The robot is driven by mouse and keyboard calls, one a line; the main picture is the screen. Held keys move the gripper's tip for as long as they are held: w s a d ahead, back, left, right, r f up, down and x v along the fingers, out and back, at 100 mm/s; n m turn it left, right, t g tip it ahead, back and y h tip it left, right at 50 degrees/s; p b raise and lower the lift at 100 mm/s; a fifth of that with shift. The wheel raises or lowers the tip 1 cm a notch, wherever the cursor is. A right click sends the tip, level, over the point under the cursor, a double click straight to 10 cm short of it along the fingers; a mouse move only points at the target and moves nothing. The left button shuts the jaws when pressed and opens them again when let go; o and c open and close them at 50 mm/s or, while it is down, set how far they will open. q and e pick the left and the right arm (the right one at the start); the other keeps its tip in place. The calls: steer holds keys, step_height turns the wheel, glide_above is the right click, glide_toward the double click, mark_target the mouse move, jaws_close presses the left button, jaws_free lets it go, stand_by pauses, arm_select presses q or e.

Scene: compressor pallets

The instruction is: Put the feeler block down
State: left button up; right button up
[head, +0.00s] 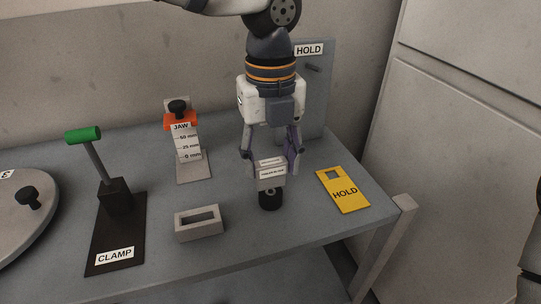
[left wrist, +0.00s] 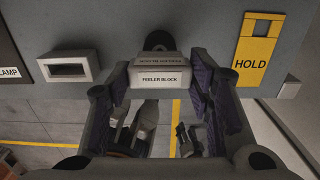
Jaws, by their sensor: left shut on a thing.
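The feeler block (head: 270,172) is a light grey labelled block. My left gripper (head: 271,160) points down over the table and is shut on it, with a finger on each side. In the left wrist view the feeler block (left wrist: 158,79) sits between the purple-padded fingers (left wrist: 160,85), its label facing the camera. A dark round piece (head: 269,199) shows just below the block; I cannot tell whether the two touch or are joined. A grey frame with an empty rectangular opening (head: 199,233) stands on the table to the left of the gripper.
The grey table (head: 245,242) also bears a CLAMP stand with green handle (head: 84,135), a JAW gauge (head: 188,147), a round plate (head: 15,235) and a yellow HOLD tag (head: 343,190). A grey HOLD panel (head: 318,100) stands behind. Free room lies along the front edge.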

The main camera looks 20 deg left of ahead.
mark_target(271, 162)
arm_select(q)
steer(key=shift+f, duration=0.5)
steer(key=o, duration=1.6)
steer(key=shift+c, duration=0.2)
step_height(271, 162, up, 13)
steer(key=shift+r, duration=0.1)
